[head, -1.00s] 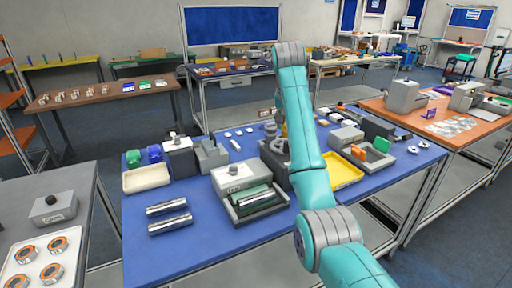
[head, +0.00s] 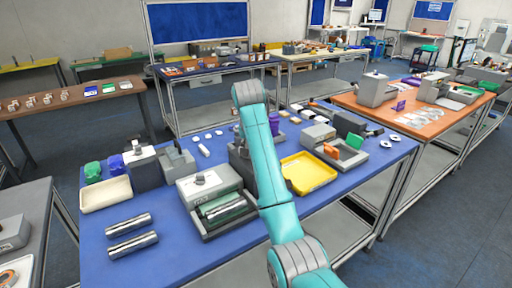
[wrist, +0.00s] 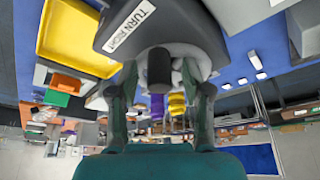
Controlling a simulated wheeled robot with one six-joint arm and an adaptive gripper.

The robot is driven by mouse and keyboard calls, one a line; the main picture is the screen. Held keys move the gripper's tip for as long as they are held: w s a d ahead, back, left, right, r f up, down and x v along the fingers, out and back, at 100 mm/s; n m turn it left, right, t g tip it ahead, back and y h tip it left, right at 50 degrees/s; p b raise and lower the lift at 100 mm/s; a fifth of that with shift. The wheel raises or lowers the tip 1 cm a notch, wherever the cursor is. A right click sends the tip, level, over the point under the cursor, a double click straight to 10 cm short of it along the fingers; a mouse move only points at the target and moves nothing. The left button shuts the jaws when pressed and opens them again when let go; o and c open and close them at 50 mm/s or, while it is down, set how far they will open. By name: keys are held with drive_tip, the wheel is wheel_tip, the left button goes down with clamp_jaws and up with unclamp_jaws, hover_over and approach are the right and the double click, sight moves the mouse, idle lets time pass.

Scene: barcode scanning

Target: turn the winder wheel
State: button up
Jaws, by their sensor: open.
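The winder is a dark grey housing labelled "TURN RIGHT" (wrist: 125,28) at the top of the wrist view. Below the label is its pale round wheel (wrist: 196,52), with a dark cylindrical handle (wrist: 158,68) sticking out towards the camera. My gripper (wrist: 160,80) is open, its two fingers on either side of the handle with gaps visible. I cannot tell whether the fingertips reach past the handle's end. In the head view my teal arm hides my gripper and most of the winder.
An orange-topped table (head: 400,112) stands to the right.

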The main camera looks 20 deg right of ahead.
clamp_jaws()
drive_tip(key=shift+a, duration=0.1)
drive_tip(key=m, duration=0.1)
drive_tip(key=a+m, duration=0.1)
drive_tip(key=m+g+h, duration=0.1)
drive_tip(key=shift+w+a+m, duration=0.15)
drive_tip(key=shift+w+m, duration=0.1)
drive_tip(key=shift+m, duration=0.05)
drive_tip(key=m, duration=0.2)
drive_tip(key=a+m+g, duration=0.1)
drive_tip(key=shift+w+a+m+h, duration=0.1)
drive_tip(key=shift+w+m+h, duration=0.3)
drive_tip(key=m, duration=0.2)
drive_tip(key=w+m+g, duration=0.1)
drive_tip(key=m, duration=0.1)
drive_tip(key=shift+w+a+g+h, duration=0.2)
drive_tip(key=shift+a+g+h, duration=0.1)
drive_tip(key=shift+a, duration=0.1)
drive_tip(key=shift+w+a+r+m+g, duration=0.15)
drive_tip(key=shift+w+m+g, duration=0.25)
drive_tip(key=shift+m, duration=0.5)
drive_tip(key=shift+m, duration=0.4)
